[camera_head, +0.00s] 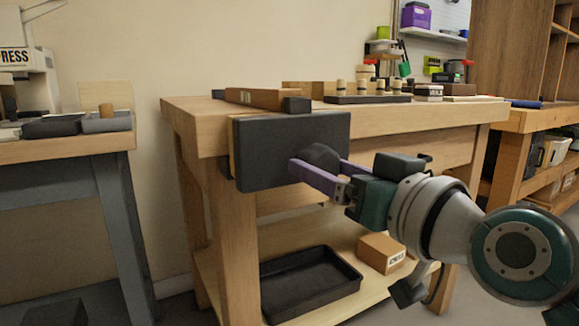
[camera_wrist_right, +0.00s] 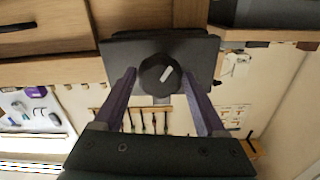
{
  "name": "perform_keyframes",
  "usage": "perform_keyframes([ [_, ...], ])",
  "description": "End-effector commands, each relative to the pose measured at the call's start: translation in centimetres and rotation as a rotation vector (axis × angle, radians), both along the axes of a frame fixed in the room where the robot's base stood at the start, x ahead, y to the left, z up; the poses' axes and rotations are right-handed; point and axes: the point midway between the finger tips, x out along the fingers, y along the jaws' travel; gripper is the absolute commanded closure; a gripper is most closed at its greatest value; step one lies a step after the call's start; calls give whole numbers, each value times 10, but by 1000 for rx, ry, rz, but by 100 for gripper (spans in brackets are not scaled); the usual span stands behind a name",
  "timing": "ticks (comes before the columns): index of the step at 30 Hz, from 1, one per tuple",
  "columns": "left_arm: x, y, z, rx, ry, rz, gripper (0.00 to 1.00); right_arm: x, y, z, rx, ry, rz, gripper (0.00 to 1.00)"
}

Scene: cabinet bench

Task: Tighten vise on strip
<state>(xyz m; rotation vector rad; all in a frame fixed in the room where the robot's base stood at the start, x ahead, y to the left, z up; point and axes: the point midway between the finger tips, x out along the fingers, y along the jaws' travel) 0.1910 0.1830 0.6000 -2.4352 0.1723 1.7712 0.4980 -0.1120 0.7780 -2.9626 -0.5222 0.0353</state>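The vise (camera_head: 275,170) is a dark grey jaw plate on the front of the wooden bench, with a round black knob (camera_head: 320,156) on its face. A thin pale wooden edge (camera_head: 231,150) shows behind the plate's left side; I cannot tell whether it is the strip. My right gripper (camera_head: 318,174) has purple fingers on either side of the knob. In the right wrist view the knob (camera_wrist_right: 159,75), with a white mark, sits between the open fingertips (camera_wrist_right: 159,78), with narrow gaps visible. My left gripper is not in view.
On the bench top (camera_head: 200,108) lie a brown wooden bar (camera_head: 262,98) and a dark rack of pegs (camera_head: 368,99). A black tray (camera_head: 310,283) and a cardboard box (camera_head: 381,253) are on the lower shelf. Another bench (camera_head: 75,150) stands left, across a gap.

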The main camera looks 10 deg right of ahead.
Motion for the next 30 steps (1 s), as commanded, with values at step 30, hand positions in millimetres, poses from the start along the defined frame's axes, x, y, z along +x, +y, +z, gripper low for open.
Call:
perform_keyframes([
  [30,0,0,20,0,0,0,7,-47,-17,1,-2,0,0,7],
])
